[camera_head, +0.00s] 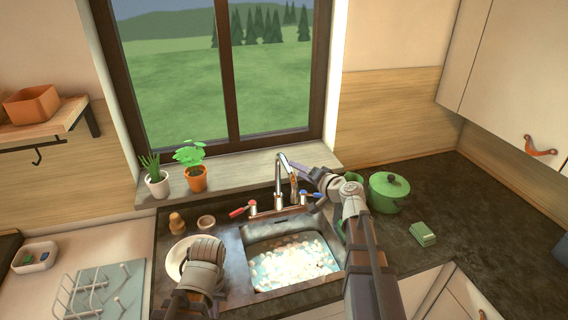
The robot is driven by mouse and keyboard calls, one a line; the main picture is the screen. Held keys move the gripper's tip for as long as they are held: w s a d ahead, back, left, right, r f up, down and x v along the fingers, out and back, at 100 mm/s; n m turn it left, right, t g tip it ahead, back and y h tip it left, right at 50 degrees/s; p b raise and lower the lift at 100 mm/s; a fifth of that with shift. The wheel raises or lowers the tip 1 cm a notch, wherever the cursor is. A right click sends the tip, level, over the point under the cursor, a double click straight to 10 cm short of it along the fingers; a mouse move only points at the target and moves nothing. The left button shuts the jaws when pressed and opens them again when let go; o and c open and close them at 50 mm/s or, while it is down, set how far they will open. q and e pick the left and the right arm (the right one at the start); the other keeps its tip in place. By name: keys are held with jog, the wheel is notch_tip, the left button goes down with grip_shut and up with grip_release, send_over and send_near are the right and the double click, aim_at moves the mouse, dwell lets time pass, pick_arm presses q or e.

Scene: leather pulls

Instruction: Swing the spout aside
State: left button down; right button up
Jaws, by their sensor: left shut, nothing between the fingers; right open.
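The silver faucet spout (278,182) rises behind the sink (258,240) and arches over at the top. A red-handled tap (240,211) is on its left and a blue-handled tap (309,193) on its right. My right gripper (291,168) is open, with its fingertips at the upper part of the spout; I cannot tell whether they touch it. My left gripper (203,248) is shut and empty, low at the left of the sink, over a white plate. The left fingertips are hard to make out.
The sink basin holds foamy water (293,262). A green pot (388,190) and a green sponge (423,233) are on the dark counter at right. Potted plants (192,165) stand on the sill. A white plate (174,258) and a wire rack (95,295) are at left.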

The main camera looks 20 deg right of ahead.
aim_at(286, 164)
jog(key=shift+w, duration=0.15)
jog(key=b+x, duration=0.1)
jog(key=x, duration=0.6)
jog(key=shift+w+a+f+b, duration=0.1)
jog(key=shift+w+f+b, duration=0.05)
jog(key=shift+w+b, duration=0.15)
jog(key=shift+s, duration=0.1)
grip_shut()
dwell(0.9)
